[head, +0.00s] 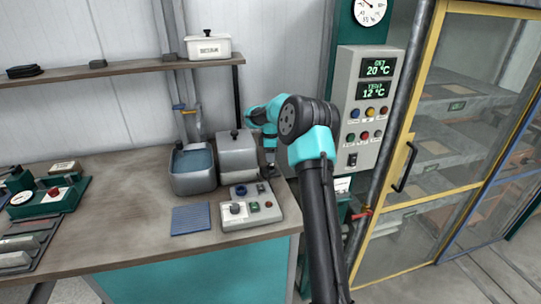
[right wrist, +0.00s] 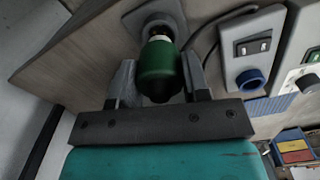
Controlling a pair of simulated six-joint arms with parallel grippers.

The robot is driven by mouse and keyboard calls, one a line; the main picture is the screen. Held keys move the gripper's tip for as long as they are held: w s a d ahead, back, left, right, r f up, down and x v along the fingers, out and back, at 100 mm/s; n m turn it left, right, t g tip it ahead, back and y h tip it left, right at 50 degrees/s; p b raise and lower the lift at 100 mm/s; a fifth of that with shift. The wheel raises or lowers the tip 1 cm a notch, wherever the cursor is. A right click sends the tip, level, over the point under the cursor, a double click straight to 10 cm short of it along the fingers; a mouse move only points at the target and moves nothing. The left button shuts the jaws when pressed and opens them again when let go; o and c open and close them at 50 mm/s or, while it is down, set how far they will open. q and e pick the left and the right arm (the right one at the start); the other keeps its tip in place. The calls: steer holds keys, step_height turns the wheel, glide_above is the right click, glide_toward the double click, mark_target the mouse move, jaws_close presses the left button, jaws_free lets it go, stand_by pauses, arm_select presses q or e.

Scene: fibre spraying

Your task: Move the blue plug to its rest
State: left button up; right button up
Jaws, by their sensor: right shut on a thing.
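A round blue piece (head: 241,190) with a dark middle sits on the small grey switch box near the right end of the bench. It also shows in the right wrist view (right wrist: 252,81) as a blue ring; I cannot tell whether it is a plug or a socket rim. My right gripper (head: 268,172) is low over the bench's right end. In the right wrist view its fingers (right wrist: 160,85) are shut on a green cylindrical handle (right wrist: 160,68), which has a pale neck above a grey base (right wrist: 155,18). No blue plug shows between the fingers. My left gripper is out of view.
A lidded grey box (head: 238,157) and a water basin (head: 192,178) stand behind the switch box. A control box (head: 262,213) and ribbed blue mat (head: 191,218) lie in front. A wall panel (head: 365,105) is close right of my arm. The bench middle is clear.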

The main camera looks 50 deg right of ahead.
steer(key=shift+f, duration=1.55)
stand_by(0.4)
steer(key=o, duration=1)
steer(key=shift+r, duration=0.15)
step_height(320, 180, up, 17)
steer(key=shift+r, duration=0.1)
stand_by(0.8)
